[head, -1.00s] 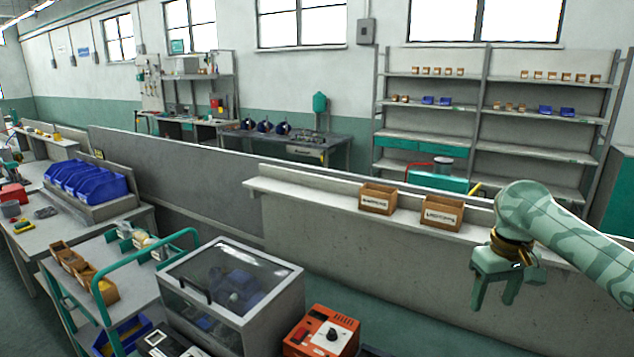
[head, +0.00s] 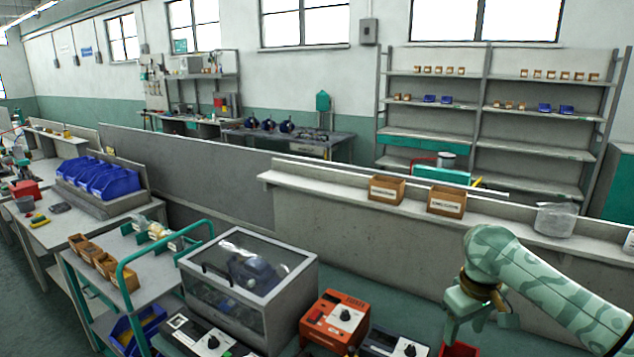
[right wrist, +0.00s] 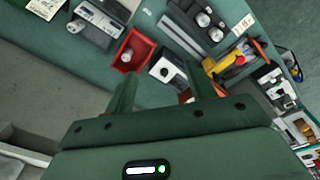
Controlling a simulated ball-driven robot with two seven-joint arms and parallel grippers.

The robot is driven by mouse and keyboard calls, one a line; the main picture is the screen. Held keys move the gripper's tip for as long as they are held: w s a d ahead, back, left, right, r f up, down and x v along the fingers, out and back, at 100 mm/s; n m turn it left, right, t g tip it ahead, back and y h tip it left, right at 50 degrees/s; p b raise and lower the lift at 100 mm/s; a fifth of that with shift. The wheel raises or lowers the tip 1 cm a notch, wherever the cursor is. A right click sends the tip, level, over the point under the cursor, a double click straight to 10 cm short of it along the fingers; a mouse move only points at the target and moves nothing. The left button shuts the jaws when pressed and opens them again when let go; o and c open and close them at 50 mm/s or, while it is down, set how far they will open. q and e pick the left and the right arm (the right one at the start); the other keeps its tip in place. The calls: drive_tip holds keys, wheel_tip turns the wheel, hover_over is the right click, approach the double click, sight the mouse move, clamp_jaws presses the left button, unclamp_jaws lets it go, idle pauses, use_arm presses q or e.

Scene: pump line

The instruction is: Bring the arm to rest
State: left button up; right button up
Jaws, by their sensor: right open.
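My right arm comes in from the right edge of the head view, and its gripper (head: 482,325) points down at the lower right. In the right wrist view, its two green fingers (right wrist: 160,95) stand apart with nothing between them at their tips. The fingers hang above the bench; a red bin (head: 459,350) lies beneath them, partly cut off by the lower edge of the head view. The red bin (right wrist: 133,52) also shows beyond the fingers in the wrist view. My left gripper is in neither view.
An orange box with a knob (head: 335,318) and a clear-lidded case (head: 300,262) stand left of the gripper. Two cardboard bins (head: 446,200) and a clear bag (head: 556,219) sit on the ledge behind. A trolley with a green handle (head: 160,250) is at the left.

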drive_tip(key=s+a+f+n+t+y, duration=0.25)
drive_tip(key=s+a+f+n, duration=0.25)
drive_tip(key=s+a+f, duration=0.65)
drive_tip(key=s+d+r+m+t+h, duration=0.15)
drive_tip(key=s+d+t+h, duration=0.4)
drive_tip(key=s+d, duration=0.9)
drive_tip(key=s+a+f+g+y+b, duration=0.1)
drive_tip(key=s+a+f+g+b, duration=0.1)
drive_tip(key=f, duration=0.8)
drive_tip(key=s+a+f+g+b, duration=0.1)
drive_tip(key=a+f, duration=0.1)
drive_tip(key=f, duration=0.8)
drive_tip(key=s+a+f+g+y+b, duration=0.1)
drive_tip(key=s+a+f+g+b, duration=0.15)
drive_tip(key=f, duration=0.75)
use_arm(q)
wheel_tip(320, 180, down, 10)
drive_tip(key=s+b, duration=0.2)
drive_tip(key=b, duration=0.2)
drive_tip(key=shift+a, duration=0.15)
use_arm(e)
drive_tip(key=s+f+m+g+y, duration=0.1)
drive_tip(key=s+f+m+g, duration=0.1)
drive_tip(key=s+f, duration=1.7)
wheel_tip(320, 180, down, 3)
drive_tip(key=shift+s+r+m+g, duration=0.1)
drive_tip(key=shift+s+m+g, duration=0.3)
drive_tip(key=shift+m, duration=0.35)
